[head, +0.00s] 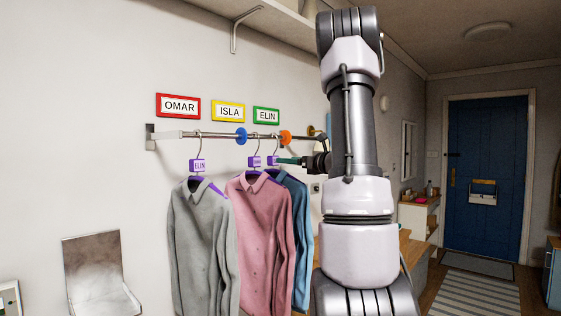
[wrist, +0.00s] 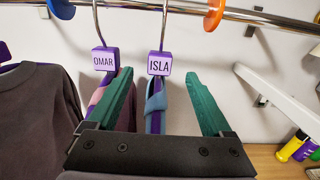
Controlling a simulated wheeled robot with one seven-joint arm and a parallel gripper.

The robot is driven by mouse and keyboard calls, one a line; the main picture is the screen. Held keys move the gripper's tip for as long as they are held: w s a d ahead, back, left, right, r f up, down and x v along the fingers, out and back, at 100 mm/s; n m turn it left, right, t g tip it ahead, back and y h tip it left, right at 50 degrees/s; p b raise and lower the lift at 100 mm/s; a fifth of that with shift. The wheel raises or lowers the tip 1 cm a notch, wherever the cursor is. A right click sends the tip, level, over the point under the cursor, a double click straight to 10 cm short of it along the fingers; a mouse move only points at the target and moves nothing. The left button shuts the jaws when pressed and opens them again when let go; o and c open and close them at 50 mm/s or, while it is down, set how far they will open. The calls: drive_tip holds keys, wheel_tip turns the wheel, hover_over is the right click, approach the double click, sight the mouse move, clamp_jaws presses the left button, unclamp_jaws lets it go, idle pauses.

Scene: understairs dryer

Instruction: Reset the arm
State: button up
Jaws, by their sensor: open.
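My gripper (wrist: 157,76) is open, its two green fingers spread on either side of the blue shirt (wrist: 155,105) on the hanger tagged ISLA (wrist: 159,64). Neither finger visibly presses on it. The left finger stands between the blue shirt and the pink shirt tagged OMAR (wrist: 103,59). In the head view my gripper (head: 289,160) is at the tags just below the rail, reaching in from the right and partly hidden by my arm. The grey shirt (head: 203,240), tagged ELIN, hangs apart at the left, with the pink shirt (head: 262,230) and blue shirt (head: 296,230) close together.
The rail (head: 215,135) carries a blue disc (head: 241,136) and an orange disc (head: 285,137). Name signs OMAR (head: 178,106), ISLA (head: 228,111) and ELIN (head: 266,116) are on the wall above. A shelf (head: 275,22) overhangs. A blue door (head: 485,175) stands far right.

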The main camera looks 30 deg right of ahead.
drive_tip(key=shift+v, duration=1.75)
drive_tip(key=s+a+n+g+y, duration=0.1)
drive_tip(key=s+a+n+g, duration=0.3)
drive_tip(key=a, duration=0.4)
drive_tip(key=s+a+f+n+g+y, duration=0.1)
drive_tip(key=s+a+n+g, duration=0.1)
drive_tip(key=s+a+n, duration=0.4)
drive_tip(key=s+a+n+g+y, duration=0.1)
drive_tip(key=s+a+n+g, duration=0.2)
drive_tip(key=a, duration=0.6)
drive_tip(key=s+a+f+n+g+h, duration=0.1)
drive_tip(key=s+a+f+n+h, duration=0.1)
drive_tip(key=s+n+h, duration=0.5)
drive_tip(key=s+f+n, duration=0.1)
drive_tip(key=s+n, duration=0.5)
drive_tip(key=n, duration=0.2)
